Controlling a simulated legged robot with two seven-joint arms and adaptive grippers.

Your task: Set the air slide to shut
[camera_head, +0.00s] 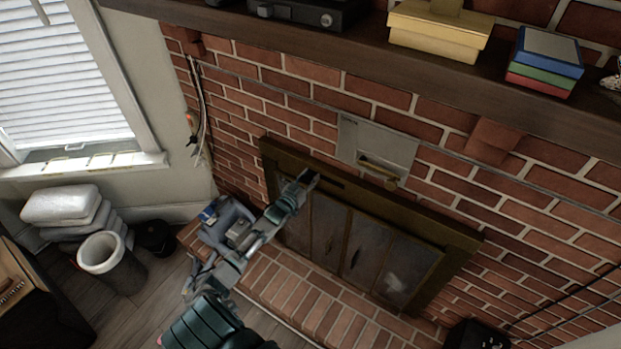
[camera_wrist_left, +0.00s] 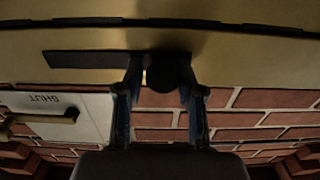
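The air slide appears as a dark slot (camera_head: 328,184) in the upper brass bar of the fireplace surround. In the left wrist view the slot (camera_wrist_left: 85,59) lies in the brass, with a dark round knob (camera_wrist_left: 168,76) at its right end. My left gripper (camera_head: 308,179) reaches up to the bar at the slot's left end in the head view. In the wrist view its fingers (camera_wrist_left: 163,88) are apart, with the knob between their tips. I cannot tell whether they touch it. My right gripper is not in view.
A pale plate (camera_head: 362,140) with a brass handle (camera_head: 380,167) sits on the bricks above the bar. Its upside-down lettering in the wrist view seems to read SHUT. Glass doors (camera_head: 350,250) are below. The mantel (camera_head: 350,45) above carries boxes. A bin (camera_head: 105,258) stands at left.

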